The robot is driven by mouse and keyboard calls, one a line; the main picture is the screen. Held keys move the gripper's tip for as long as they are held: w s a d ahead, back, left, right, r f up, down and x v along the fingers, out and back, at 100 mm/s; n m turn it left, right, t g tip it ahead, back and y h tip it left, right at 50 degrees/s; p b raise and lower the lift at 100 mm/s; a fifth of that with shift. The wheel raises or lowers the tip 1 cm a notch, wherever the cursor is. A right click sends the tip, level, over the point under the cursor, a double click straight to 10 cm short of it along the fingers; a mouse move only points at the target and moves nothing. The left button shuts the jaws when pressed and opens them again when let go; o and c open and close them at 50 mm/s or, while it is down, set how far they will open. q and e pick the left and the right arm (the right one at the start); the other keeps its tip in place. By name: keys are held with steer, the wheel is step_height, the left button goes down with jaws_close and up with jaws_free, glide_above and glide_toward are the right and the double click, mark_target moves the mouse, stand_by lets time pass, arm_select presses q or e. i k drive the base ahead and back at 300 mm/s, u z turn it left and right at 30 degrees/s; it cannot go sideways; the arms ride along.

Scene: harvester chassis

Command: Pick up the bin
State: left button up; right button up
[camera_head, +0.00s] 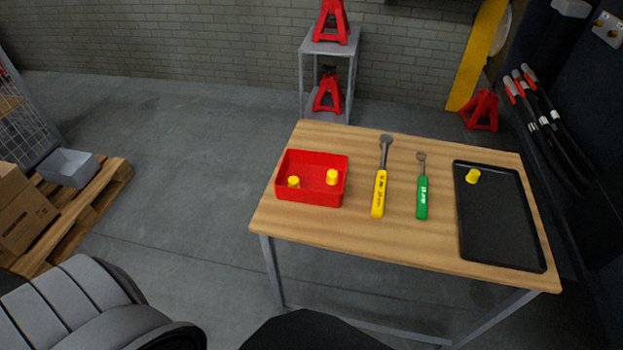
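A red rectangular bin (311,193) sits upright on the left part of the wooden table (350,245). It is open at the top, and two small yellow cylindrical pieces (332,177) (293,181) lie inside it. A grey open bin (70,167) also shows on a wooden pallet at the far left. Neither of my grippers shows in the head view, so nothing is seen touching either bin.
Right of the red bin lie a yellow-handled tool (379,193), a green-handled tool (422,198) and a black tray (495,225) holding a yellow piece (472,176). Red jack stands (327,93) stand on a rack behind the table. Open floor (190,170) lies left of it.

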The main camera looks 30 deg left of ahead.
mark_target(312, 167)
steer(key=u, duration=5.2)
steer(key=k, duration=0.2)
steer(key=z, duration=4.05)
